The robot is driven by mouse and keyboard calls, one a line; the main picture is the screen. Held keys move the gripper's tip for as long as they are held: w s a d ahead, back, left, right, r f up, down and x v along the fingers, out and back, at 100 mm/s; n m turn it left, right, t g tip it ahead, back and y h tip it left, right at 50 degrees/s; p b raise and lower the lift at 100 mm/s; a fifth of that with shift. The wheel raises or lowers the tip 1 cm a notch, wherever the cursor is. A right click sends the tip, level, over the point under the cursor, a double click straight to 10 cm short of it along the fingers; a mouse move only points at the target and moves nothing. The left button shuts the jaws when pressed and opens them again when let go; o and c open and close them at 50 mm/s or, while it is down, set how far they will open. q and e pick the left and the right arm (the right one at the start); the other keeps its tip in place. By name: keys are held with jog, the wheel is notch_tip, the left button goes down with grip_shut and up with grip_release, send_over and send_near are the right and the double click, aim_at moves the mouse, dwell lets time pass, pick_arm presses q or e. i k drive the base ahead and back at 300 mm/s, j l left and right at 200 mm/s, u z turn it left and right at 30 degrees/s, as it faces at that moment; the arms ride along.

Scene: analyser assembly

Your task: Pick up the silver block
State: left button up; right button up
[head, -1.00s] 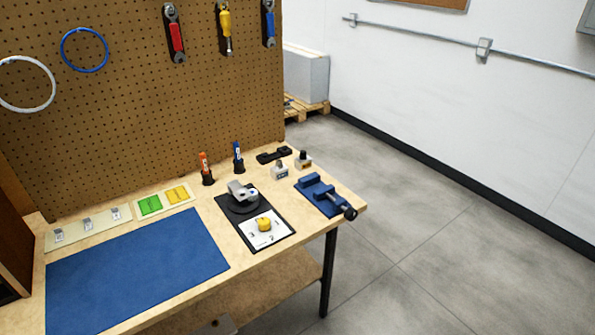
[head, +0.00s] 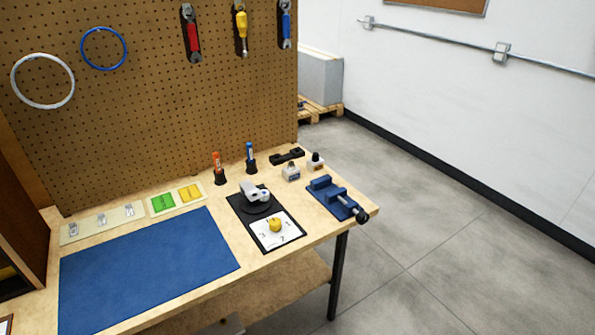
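A silver-grey block-like piece (head: 255,191) sits on a round black base (head: 259,207), on the dark mat (head: 240,205) toward the right part of the workbench. It looks silver, but at this size I cannot tell whether it is one block or several parts. A yellow knob-like piece (head: 275,225) sits just in front of it on a white card with numbers (head: 288,236). Neither of my grippers shows in the head view.
A blue mat (head: 145,270) covers the bench's left front. A blue vise (head: 336,198) stands at the right edge. A pegboard (head: 150,110) rises at the back. Open floor (head: 450,240) lies right.

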aim_at(289, 176)
jog(key=l+u, duration=0.1)
jog(key=u, duration=0.8)
jog(key=i+l+u, duration=0.15)
jog(key=l+u, duration=0.3)
jog(key=l, duration=0.3)
jog(key=i+l+u, duration=0.1)
jog(key=l+u, duration=0.35)
jog(key=l, duration=0.3)
jog(key=k+l+u, duration=0.1)
jog(key=l+u, duration=0.3)
jog(key=l, duration=0.35)
